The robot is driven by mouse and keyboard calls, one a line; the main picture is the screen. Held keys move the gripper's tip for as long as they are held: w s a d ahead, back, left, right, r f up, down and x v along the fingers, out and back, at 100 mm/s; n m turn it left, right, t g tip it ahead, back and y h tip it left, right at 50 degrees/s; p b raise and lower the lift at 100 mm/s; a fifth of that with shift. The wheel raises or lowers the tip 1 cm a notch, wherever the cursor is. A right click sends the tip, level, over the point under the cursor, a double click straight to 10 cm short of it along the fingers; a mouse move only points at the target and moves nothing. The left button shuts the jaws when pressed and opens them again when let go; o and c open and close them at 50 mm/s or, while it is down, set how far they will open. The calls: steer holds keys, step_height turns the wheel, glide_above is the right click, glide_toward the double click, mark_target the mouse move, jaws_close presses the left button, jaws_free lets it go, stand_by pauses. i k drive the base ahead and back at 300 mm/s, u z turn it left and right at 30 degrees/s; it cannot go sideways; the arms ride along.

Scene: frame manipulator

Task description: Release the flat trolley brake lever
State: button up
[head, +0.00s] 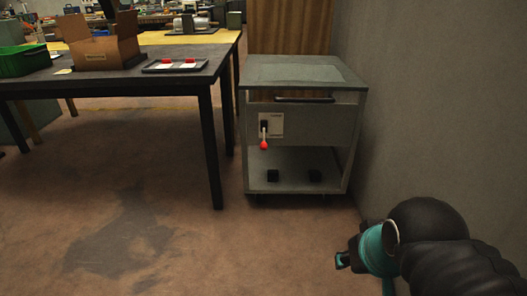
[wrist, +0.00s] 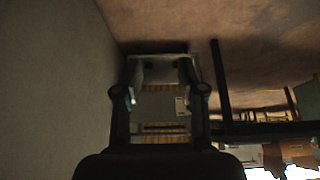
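The grey flat trolley (head: 300,115) stands on the floor between a dark table and the wall. Its brake lever (head: 264,136) hangs down from a pale plate on the upper front panel and ends in a red knob. My gripper (head: 345,259) is at the lower right of the head view, in front of the trolley and well apart from it. In the wrist view my gripper (wrist: 161,75) has its fingers spread and empty. The trolley (wrist: 160,104) shows upside down between and beyond the fingers; the lever is too small to make out there.
The dark table (head: 212,145) stands just left of the trolley, holding an open cardboard box (head: 100,48), a green crate (head: 22,62) and a tray (head: 175,68). The wall (head: 430,110) runs close along the right. The floor (head: 160,215) before the trolley is clear.

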mark_target(264, 146)
steer(key=z, duration=0.25)
steer(key=i, duration=1.15)
steer(key=u, duration=0.3)
